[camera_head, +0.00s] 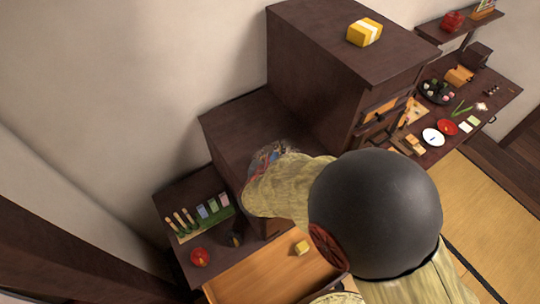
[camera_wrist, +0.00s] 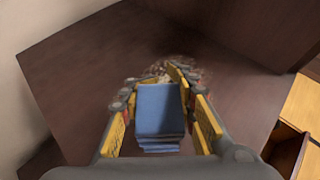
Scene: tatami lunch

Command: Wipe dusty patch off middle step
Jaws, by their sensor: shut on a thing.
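The middle step (camera_head: 235,130) of the dark wooden step chest is a flat brown top; it fills most of the wrist view (camera_wrist: 75,80). My gripper (camera_wrist: 160,85) is shut on a folded blue cloth (camera_wrist: 160,110), with yellow-padded fingers on both sides of it. The cloth is over the step; whether it touches the surface I cannot tell. A greyish, speckled dusty patch (camera_wrist: 178,62) shows just beyond the fingertips. In the head view my arm hides most of the gripper (camera_head: 264,160) and cloth.
The tall top step (camera_head: 310,35) rises behind and right, with a yellow box (camera_head: 365,32) on it. The lower step (camera_head: 170,205) holds a tray of small items and a red object (camera_head: 200,257). An open drawer (camera_head: 265,275) juts out in front. The middle step's left part is clear.

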